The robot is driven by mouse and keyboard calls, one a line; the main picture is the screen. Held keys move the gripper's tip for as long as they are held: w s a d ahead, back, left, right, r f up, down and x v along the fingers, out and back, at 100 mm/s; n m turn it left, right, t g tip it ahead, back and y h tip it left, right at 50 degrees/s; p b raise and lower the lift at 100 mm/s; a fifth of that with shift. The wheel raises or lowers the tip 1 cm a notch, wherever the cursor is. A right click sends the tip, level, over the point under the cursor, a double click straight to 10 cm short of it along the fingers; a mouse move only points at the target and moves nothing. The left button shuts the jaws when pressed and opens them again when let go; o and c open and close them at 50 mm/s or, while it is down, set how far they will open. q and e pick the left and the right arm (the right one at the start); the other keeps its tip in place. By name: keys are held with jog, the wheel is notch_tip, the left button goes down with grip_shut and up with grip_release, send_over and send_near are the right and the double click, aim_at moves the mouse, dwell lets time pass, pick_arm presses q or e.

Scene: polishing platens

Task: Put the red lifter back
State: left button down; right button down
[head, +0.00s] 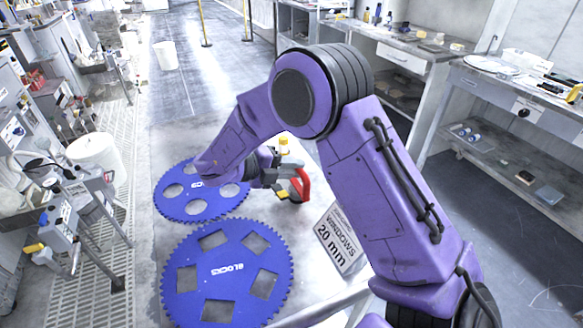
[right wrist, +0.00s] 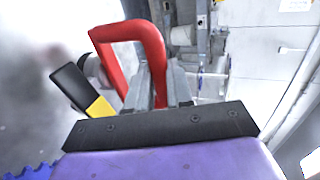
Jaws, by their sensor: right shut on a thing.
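The red lifter (head: 304,184) shows in the head view just right of my right gripper (head: 282,181), at the right edge of the far blue platen. In the right wrist view its red looped handle (right wrist: 130,36) rises between the fingers of my right gripper (right wrist: 158,84), which is shut on it. The lifter's lower end is hidden, so I cannot tell whether it touches anything. The far blue platen (head: 176,212), with round holes, is partly covered by my arm. The near blue platen (head: 228,269), with square holes, lies in front of it. My left gripper is not in view.
A black and yellow object (right wrist: 88,95) stands close beside the lifter in the right wrist view. A sign reading "WINDOWS 20 mm" (head: 340,240) stands right of the near platen. Shelved workbenches (head: 480,75) line the right side; a white bin (head: 97,155) stands left.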

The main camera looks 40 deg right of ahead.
jog(key=c, duration=1)
grip_release()
jog(key=shift+r, duration=0.15)
jog(key=b+v, duration=0.1)
jog(key=v, duration=1.1)
